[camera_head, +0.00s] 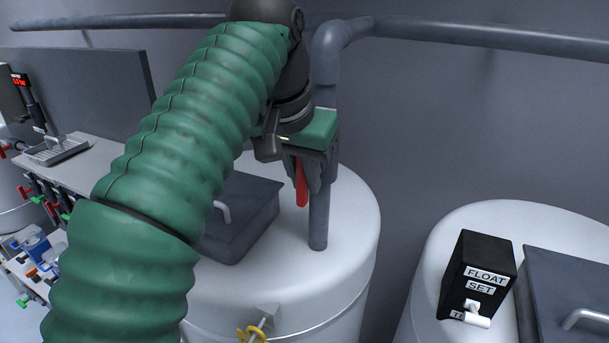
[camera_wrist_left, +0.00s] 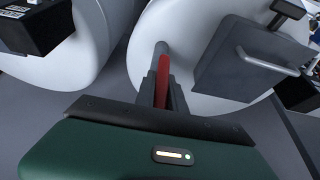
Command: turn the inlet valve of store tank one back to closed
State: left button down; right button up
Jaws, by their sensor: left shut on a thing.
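The red lever (camera_head: 301,184) of the inlet valve is by the grey vertical pipe (camera_head: 319,215) that comes down onto the white tank (camera_head: 350,215). My left gripper (camera_head: 304,172) is shut on this lever, which hangs down along the pipe in the head view. In the left wrist view the red lever (camera_wrist_left: 163,80) shows between the two dark fingers (camera_wrist_left: 162,92), with the white tank behind it. The valve body is hidden behind my gripper and wrist. My right gripper is in neither view.
A dark hatch box with a handle (camera_head: 240,225) sits on the same tank. A second white tank (camera_head: 440,230) to the right carries a black box labelled FLOAT SET (camera_head: 485,265). A grey pipe (camera_head: 480,38) runs along the wall. A bench with a tray (camera_head: 58,150) stands at the left.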

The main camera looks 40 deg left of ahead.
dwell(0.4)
pick_arm(q)
jog(key=m+g+y, duration=0.1)
jog(key=y, duration=0.3)
jog(key=shift+a+m+g+y+b, duration=0.1)
jog(key=shift+m+g+y+b, duration=0.35)
jog(key=shift+y+b, duration=1.15)
jog(key=shift+d+m+g+y+b, duration=0.15)
jog(key=shift+m+y+b, duration=0.55)
jog(key=shift+y, duration=1.75)
jog(key=shift+a+m+g+y+b, duration=0.15)
jog(key=shift+m+g+y+b, duration=0.3)
jog(key=shift+y+b, duration=1.15)
jog(key=shift+y+p, duration=0.45)
jog(key=c, duration=1.5)
grip_release()
jog(key=shift+w, duration=0.1)
jog(key=shift+o, duration=0.5)
jog(key=shift+w, duration=0.1)
